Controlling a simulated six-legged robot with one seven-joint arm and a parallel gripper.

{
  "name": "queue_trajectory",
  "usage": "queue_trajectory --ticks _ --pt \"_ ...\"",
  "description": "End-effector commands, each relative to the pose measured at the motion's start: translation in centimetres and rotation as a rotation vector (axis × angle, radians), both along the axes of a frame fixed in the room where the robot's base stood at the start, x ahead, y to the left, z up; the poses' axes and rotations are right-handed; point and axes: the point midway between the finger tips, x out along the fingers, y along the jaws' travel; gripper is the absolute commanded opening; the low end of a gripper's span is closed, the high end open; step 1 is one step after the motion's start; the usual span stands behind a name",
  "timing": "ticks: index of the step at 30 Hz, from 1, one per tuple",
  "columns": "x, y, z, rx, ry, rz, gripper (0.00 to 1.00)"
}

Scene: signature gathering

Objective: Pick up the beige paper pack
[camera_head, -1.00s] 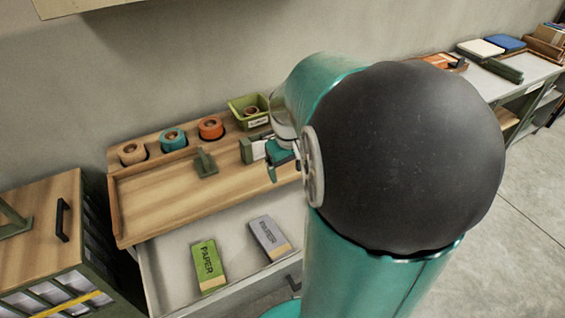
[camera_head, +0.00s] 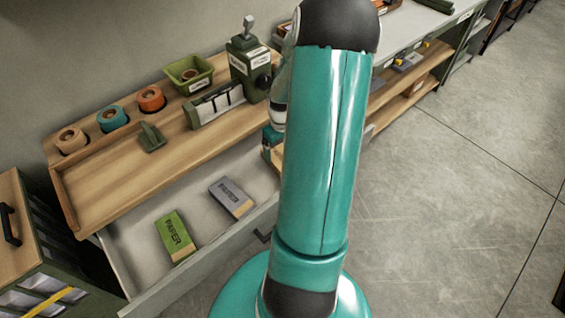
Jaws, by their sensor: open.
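A tan-beige piece (camera_head: 277,156) shows at the left edge of my arm, over the right end of the open drawer. It looks like part of the beige paper pack, but my arm hides most of it. My gripper (camera_head: 272,138) shows only in part, as a small teal piece just above the tan one. It is open. I cannot tell whether it touches the pack or whether the pack lies between its fingers.
The open drawer (camera_head: 135,262) holds a green paper pack (camera_head: 173,236) and a grey paper pack (camera_head: 231,197). The wooden desktop (camera_head: 120,185) above carries tape rolls, a green bin (camera_head: 188,74) and a green sharpener (camera_head: 249,62). A cabinet (camera_head: 30,235) stands left. Open floor lies right.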

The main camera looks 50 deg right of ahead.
Motion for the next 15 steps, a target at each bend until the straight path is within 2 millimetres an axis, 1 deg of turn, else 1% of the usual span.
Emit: queue_trajectory --ticks 5,9,12,15 --pt "-0.1 0.0 -1.4 0.003 0.001 0.0 0.89" --pt "-0.3 0.0 -3.7 0.003 0.001 0.0 0.89" --pt "-0.2 0.0 -5.0 0.003 0.001 0.001 0.89" --pt "-0.2 -0.1 -5.5 0.0 -0.001 -0.001 0.89"
